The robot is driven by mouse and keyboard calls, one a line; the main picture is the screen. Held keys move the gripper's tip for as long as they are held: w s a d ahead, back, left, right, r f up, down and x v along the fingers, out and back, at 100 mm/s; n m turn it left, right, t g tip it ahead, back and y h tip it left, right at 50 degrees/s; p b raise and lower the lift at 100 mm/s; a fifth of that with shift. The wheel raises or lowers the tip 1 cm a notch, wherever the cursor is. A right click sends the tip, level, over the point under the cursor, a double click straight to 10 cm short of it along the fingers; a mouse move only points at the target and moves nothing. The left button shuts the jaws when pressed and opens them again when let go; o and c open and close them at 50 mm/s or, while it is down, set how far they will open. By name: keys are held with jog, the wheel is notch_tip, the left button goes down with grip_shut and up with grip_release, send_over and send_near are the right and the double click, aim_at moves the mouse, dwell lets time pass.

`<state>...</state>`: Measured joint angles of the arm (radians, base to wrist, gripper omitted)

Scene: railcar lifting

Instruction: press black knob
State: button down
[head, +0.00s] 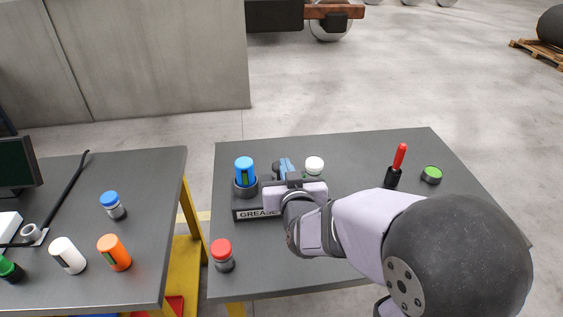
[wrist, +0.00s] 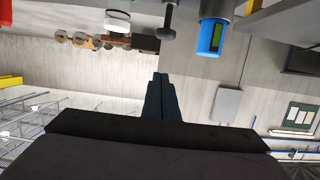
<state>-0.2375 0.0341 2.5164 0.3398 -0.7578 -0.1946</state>
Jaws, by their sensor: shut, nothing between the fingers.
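The black knob (wrist: 167,22) shows in the wrist view as a dark stem with a wider head, between the blue can and a white-capped jar. In the head view I cannot make it out; my gripper and wrist cover that spot. My gripper (head: 284,164) is over the dark base labelled GREASE (head: 246,214). It is shut and empty. In the wrist view its fingertips (wrist: 160,76) are together, apart from the knob in the picture. I cannot tell the true distance.
The blue can (head: 244,170) stands in a holder left of my gripper; the white-capped jar (head: 314,165) is to its right. A red-capped jar (head: 222,253), red-handled tool (head: 400,158) and green-topped jar (head: 431,175) stand on the grey table (head: 350,146).

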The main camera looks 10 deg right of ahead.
jog(key=w+f+p, duration=0.2)
jog(key=w+f, duration=0.4)
jog(key=w, duration=0.2)
dwell(0.4)
jog(key=shift+f, duration=0.1)
notch_tip(320, 180, down, 4)
jog(key=b, duration=0.3)
jog(key=shift+s, duration=0.1)
dwell(0.5)
